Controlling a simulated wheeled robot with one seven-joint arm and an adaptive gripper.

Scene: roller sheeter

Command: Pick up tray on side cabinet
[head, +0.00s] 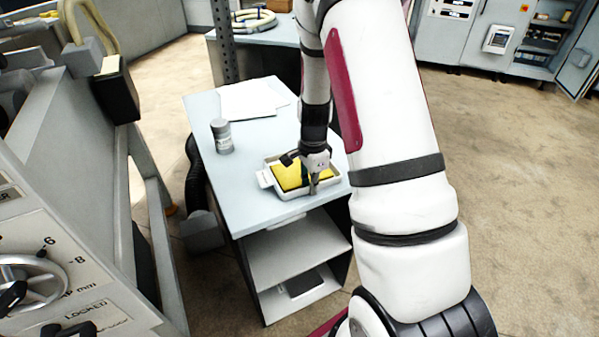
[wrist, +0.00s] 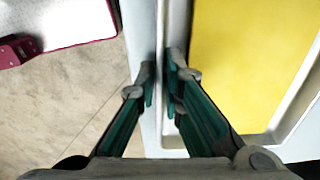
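The tray (head: 288,194) is a shallow white tray with a yellow lining, at the near part of the side cabinet's pale top (head: 210,172). My gripper (head: 314,186) reaches down at the tray's near side in the head view. In the wrist view, the tray's pale rim (wrist: 182,30) runs up past my gripper (wrist: 162,80). The fingers are close together with a narrow gap, one on each side of the tray wall, and look shut on it. The fingertips' contact is partly hidden. I cannot tell whether the tray rests fully on the top.
A grey can (head: 221,136) and white papers (head: 252,98) lie farther back on the cabinet top. A machine with a handwheel (head: 32,280) stands close at the left. A dark object (head: 301,284) lies on a lower shelf. Floor (head: 500,170) is open at the right.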

